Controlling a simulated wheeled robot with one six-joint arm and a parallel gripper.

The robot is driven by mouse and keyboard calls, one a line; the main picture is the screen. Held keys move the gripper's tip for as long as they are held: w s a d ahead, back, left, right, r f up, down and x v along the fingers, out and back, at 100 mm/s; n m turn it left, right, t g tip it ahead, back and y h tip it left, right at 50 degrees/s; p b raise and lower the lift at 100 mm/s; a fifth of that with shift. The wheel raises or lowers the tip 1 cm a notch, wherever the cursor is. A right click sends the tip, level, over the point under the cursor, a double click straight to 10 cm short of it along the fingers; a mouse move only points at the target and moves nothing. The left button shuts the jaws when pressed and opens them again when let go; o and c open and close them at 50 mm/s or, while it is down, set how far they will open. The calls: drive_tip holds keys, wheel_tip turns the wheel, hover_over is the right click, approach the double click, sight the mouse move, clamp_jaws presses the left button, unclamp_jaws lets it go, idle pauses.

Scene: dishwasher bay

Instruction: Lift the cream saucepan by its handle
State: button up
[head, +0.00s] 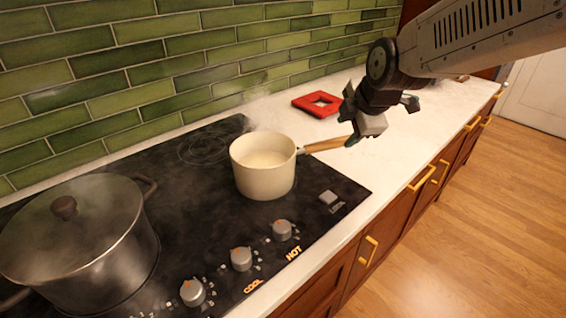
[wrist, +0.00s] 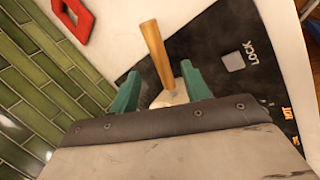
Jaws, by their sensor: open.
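The cream saucepan (head: 264,172) stands upright on the black cooktop in the head view, with pale contents and steam above it. Its wooden handle (head: 326,144) points right, over the counter edge of the cooktop. My gripper (head: 370,113) is above and near the handle's free end; whether it touches cannot be told there. In the wrist view my gripper (wrist: 160,90) is open, its two green fingers on either side of the wooden handle (wrist: 155,54). A small part of the pan (wrist: 167,98) shows between the fingers; the rest is hidden behind the gripper body.
A large lidded grey pot (head: 80,245) stands on the cooktop (head: 200,205) at left. Several knobs (head: 241,258) line its front. A red square trivet (head: 319,104) lies on the white counter (head: 400,150) behind the handle. Green tiles (head: 120,70) wall the back.

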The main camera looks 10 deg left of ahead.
sight(332, 142)
drive_tip(key=shift+w+a+f+n, duration=0.5)
drive_tip(key=shift+w+a+f, duration=0.15)
drive_tip(key=shift+a, duration=0.25)
drive_tip(key=x, duration=0.7)
drive_tip(key=shift+s+d+f, duration=0.1)
drive_tip(key=shift+s+f, duration=0.1)
drive_tip(key=shift+s, duration=0.15)
drive_tip(key=shift+r, duration=0.1)
clamp_jaws()
